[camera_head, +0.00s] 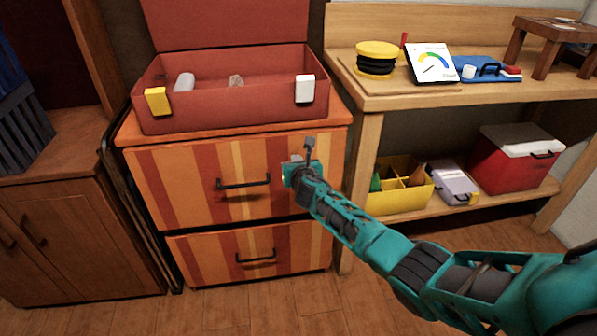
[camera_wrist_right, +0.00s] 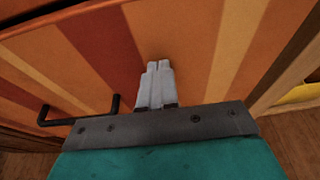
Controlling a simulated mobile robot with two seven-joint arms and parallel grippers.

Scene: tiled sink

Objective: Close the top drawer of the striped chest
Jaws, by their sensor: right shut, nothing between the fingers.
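The striped chest (camera_head: 290,126) stands at the left-centre with orange, red and yellow stripes. Its top drawer (camera_head: 190,185) has a dark bar handle (camera_head: 243,184). The drawer front sits close under the chest top; a dark gap shows along its upper edge in the wrist view, and I cannot tell how far out it is. My right gripper (camera_head: 297,160) is at the right part of this front, right of the handle. In the wrist view its shut, empty fingers (camera_wrist_right: 160,68) point at the stripes, touching or nearly touching. My left gripper is out of view.
An open red toolbox (camera_head: 215,115) stands on the chest. The lower drawer (camera_head: 215,258) is below. A wooden workbench (camera_head: 440,98) with bins and a cooler (camera_head: 508,160) is at the right, a brown cabinet (camera_head: 80,240) at the left. The floor in front is clear.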

